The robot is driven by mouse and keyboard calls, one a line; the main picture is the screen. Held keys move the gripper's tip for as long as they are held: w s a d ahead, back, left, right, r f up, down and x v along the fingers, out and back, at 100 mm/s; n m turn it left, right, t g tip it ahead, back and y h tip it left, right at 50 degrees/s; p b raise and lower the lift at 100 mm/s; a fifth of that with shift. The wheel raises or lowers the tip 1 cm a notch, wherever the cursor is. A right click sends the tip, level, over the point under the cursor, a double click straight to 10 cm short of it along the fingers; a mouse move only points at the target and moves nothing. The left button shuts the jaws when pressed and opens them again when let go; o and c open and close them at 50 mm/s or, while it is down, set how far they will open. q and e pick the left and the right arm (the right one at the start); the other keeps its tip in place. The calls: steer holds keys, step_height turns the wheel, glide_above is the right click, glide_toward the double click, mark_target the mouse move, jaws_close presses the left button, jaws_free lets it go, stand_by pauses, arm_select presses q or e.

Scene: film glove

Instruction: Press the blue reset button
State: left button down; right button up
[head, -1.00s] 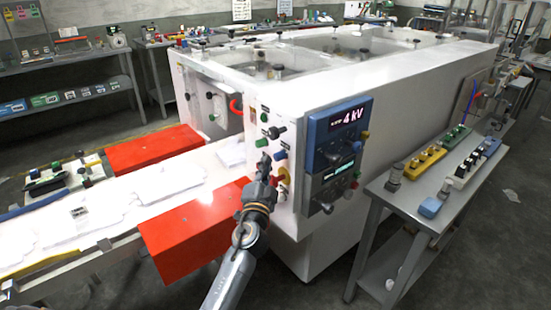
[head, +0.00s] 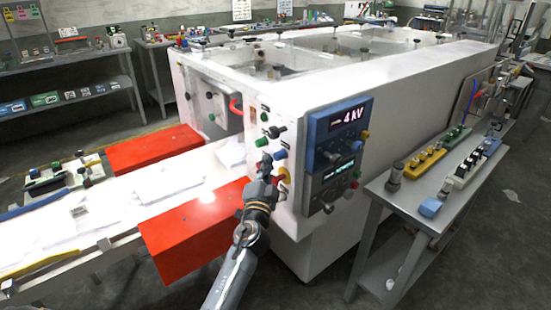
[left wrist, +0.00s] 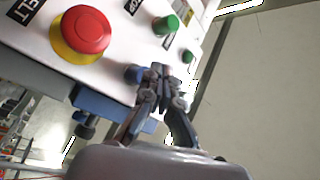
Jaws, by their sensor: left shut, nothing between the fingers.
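The blue button (head: 281,154) sits on the front control panel of the white machine (head: 290,90), just right of my left gripper's tips in the head view. In the left wrist view, a blue button (left wrist: 133,73) is right beside the left fingertips, partly hidden by them. My left gripper (head: 265,162) is shut and empty, close to the panel. Its fingers also show in the left wrist view (left wrist: 160,75). I cannot tell whether they touch the button. My right gripper is not in view.
A red mushroom button with a yellow collar (left wrist: 80,35) and green buttons (left wrist: 166,24) are near the fingers. An orange-red guard (head: 190,228) stands left of my arm. A blue display box (head: 337,120) is on the right. A grey side table (head: 400,195) stands further right.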

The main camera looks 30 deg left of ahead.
arm_select(q)
steer(key=shift+w+d, duration=0.1)
steer(key=shift+w, duration=0.1)
steer(key=shift+w+d+b, duration=0.15)
steer(key=shift+w+b, duration=0.15)
steer(key=shift+w, duration=0.1)
stand_by(0.7)
steer(key=shift+s, duration=0.1)
steer(key=shift+s+a, duration=0.3)
steer(key=shift+s, duration=0.4)
steer(key=shift+s, duration=0.1)
steer(key=shift+s+a+p, duration=0.2)
steer(key=shift+s+a, duration=0.15)
steer(key=shift+s, duration=0.4)
steer(key=shift+s+a+p, duration=0.25)
steer(key=shift+s+a, duration=0.05)
steer(key=shift+s, duration=0.45)
steer(key=shift+s+a+p, duration=0.2)
steer(key=shift+s+a, duration=0.15)
steer(key=shift+s, duration=0.4)
